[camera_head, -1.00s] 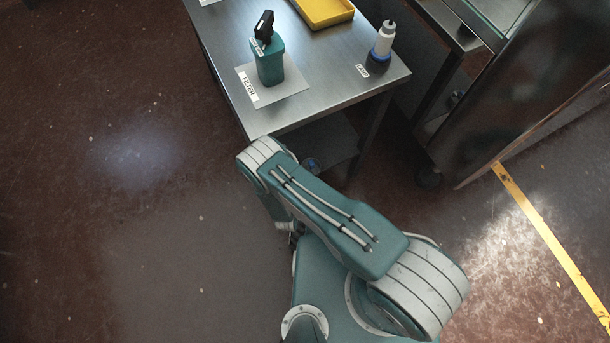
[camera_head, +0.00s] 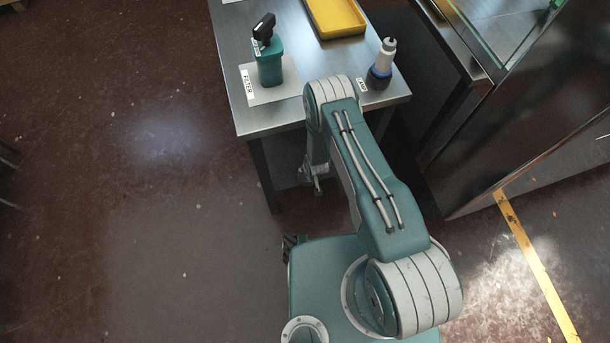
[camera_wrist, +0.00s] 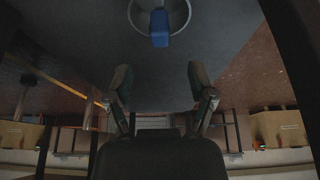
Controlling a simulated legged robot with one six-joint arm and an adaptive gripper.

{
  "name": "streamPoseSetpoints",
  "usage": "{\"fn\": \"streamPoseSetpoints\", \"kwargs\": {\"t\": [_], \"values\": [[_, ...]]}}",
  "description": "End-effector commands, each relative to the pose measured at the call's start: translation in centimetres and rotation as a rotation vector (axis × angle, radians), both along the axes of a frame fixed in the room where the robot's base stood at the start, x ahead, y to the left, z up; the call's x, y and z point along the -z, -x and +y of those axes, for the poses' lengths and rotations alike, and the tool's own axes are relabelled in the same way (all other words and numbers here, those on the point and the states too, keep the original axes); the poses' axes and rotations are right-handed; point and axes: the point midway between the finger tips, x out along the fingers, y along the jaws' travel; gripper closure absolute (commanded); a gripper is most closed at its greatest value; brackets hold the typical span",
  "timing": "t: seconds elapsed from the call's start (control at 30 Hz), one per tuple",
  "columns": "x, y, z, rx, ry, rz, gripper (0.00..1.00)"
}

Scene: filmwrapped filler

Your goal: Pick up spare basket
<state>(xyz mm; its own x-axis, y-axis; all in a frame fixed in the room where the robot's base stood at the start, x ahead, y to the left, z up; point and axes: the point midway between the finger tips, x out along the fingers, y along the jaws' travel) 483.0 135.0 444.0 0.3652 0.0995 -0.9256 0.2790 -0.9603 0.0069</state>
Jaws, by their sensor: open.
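In the wrist view, a round grey metal rim with a blue piece (camera_wrist: 159,28) across its near side shows at the top edge, cut off by the frame. It looks like the spare basket, on a dark grey flat surface. My gripper (camera_wrist: 159,80) is open and empty, its two fingers apart, with the round thing beyond the fingertips and between their lines. In the head view my gripper hangs at the table's front edge, low and mostly hidden by my arm. The basket does not show there.
A steel table (camera_head: 230,52) bears a teal filter housing (camera_head: 270,65) on a labelled mat, a white bottle-like object (camera_head: 383,60) with a blue and dark base, and a yellow tray (camera_head: 336,17). A steel cabinet (camera_head: 510,130) stands right. The floor at left is clear.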

Motion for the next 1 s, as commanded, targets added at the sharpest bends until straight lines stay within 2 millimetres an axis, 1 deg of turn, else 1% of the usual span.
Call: {"fn": "streamPoseSetpoints", "kwargs": {"t": [0.03,0.1,0.27,0.5,0.6,0.73,0.97,1.0], "values": [[0.7,-0.2,0.0,0.002,-0.001,0.0,0.29],[1.3,-0.5,-0.1,0.003,-0.003,0.0,0.29],[2.0,-0.7,0.1,0.003,-0.004,0.0,0.29],[5.0,-1.4,1.2,0.002,-0.001,0.0,0.29],[6.0,-1.8,1.2,0.003,-0.001,-0.001,0.29],[6.6,-2.1,1.3,0.002,-0.002,0.001,0.29],[6.6,-2.2,1.2,0.003,-0.004,0.0,0.29],[6.6,-2.2,1.2,0.003,-0.004,0.0,0.42]]}}
